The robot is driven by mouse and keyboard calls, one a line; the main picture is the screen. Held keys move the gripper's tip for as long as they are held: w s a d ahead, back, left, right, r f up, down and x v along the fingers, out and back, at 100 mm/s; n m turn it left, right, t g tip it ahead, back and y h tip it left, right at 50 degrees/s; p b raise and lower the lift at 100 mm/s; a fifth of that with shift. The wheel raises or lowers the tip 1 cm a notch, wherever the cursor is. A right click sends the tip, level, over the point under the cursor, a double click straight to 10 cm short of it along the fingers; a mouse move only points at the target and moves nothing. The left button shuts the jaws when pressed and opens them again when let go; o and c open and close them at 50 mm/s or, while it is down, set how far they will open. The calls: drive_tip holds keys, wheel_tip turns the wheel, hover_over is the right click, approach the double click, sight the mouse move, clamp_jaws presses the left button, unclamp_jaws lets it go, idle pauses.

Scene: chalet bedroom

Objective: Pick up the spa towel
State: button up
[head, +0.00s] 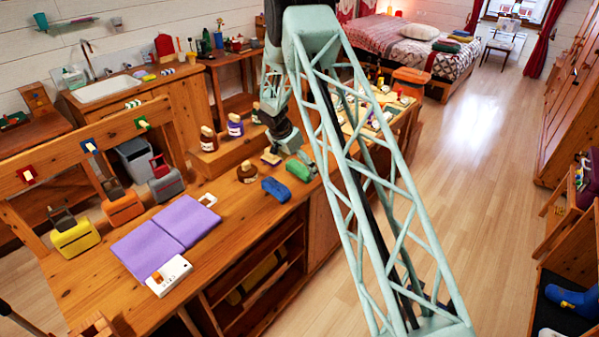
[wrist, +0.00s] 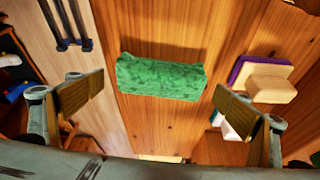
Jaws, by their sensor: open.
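The spa towel appears to be the green rolled cloth (wrist: 160,78), lying across the wooden counter in the wrist view. It also shows as a green bundle (head: 300,169) near the counter's front edge in the head view. My gripper (wrist: 160,93) is open and empty, with one finger to each side of the towel in the picture. A gap to the towel seems to remain, but its height is unclear. In the head view my gripper (head: 288,146) hangs just behind the towel, partly hidden by my arm.
A blue bundle (head: 275,190) lies to the left of the towel. A wooden block on a purple base (wrist: 264,82) lies to the towel's right in the wrist view. Several bottles (head: 235,126) stand behind on a raised ledge. Purple cloth (head: 165,235) covers the counter's left part.

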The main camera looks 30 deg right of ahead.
drive_tip(key=shift+d+f, duration=0.1)
drive_tip(key=shift+f, duration=0.25)
drive_tip(key=shift+c, duration=0.5)
drive_tip(key=c, duration=0.8)
